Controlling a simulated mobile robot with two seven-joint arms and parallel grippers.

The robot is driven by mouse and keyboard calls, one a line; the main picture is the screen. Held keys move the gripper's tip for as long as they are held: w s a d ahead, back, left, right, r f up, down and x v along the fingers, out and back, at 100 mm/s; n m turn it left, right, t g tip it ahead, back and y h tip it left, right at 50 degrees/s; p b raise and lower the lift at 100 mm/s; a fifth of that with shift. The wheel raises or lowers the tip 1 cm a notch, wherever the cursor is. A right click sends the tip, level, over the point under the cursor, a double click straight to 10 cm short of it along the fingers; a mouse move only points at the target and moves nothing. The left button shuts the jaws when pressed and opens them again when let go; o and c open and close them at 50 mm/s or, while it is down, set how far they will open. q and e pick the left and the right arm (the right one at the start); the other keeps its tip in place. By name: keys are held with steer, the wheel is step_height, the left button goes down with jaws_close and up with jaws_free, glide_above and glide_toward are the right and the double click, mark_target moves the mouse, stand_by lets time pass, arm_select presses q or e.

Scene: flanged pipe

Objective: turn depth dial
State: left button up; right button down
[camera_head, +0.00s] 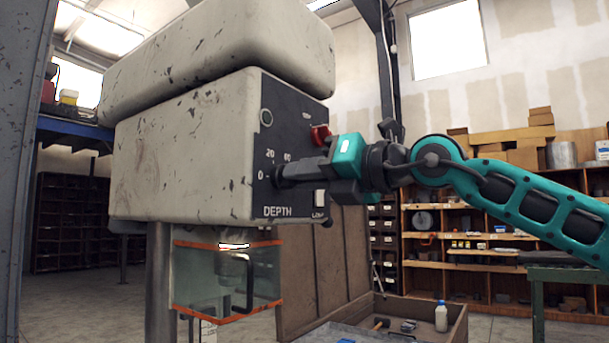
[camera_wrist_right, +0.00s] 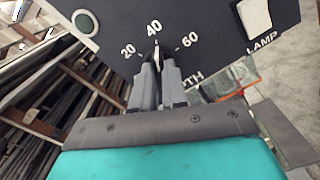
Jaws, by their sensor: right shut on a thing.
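The depth dial (camera_wrist_right: 151,53) is a small dark knob with a pale mark, on the black control panel (camera_wrist_right: 205,30) of the machine. In the right wrist view the numbers 20, 40 and 60 stand around it, and its pale mark seems to sit just below the 40. My right gripper (camera_head: 283,174) is shut on the dial; it also shows in the right wrist view (camera_wrist_right: 158,68), its two fingers on either side of the knob. In the head view the fingers hide most of the dial. My left gripper is not in view.
A red button (camera_head: 320,134) sits just above the gripper. A green round light (camera_head: 266,117) and a white lamp switch (camera_head: 320,198) are on the same panel. A clear guard (camera_head: 225,280) with orange edges hangs below the machine head. A wooden crate (camera_head: 440,330) stands lower right.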

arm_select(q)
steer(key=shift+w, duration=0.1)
arm_select(e)
steer(key=shift+f+n, duration=0.1)
steer(key=shift+n, duration=0.2)
arm_select(q)
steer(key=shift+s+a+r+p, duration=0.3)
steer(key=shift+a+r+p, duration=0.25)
steer(key=shift+p, duration=0.8)
arm_select(e)
steer(key=shift+s+n, duration=0.1)
steer(key=shift+n, duration=11.4)
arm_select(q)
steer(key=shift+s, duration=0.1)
arm_select(e)
steer(key=shift+a, duration=0.1)
steer(key=c, duration=1.2)
jaws_free()
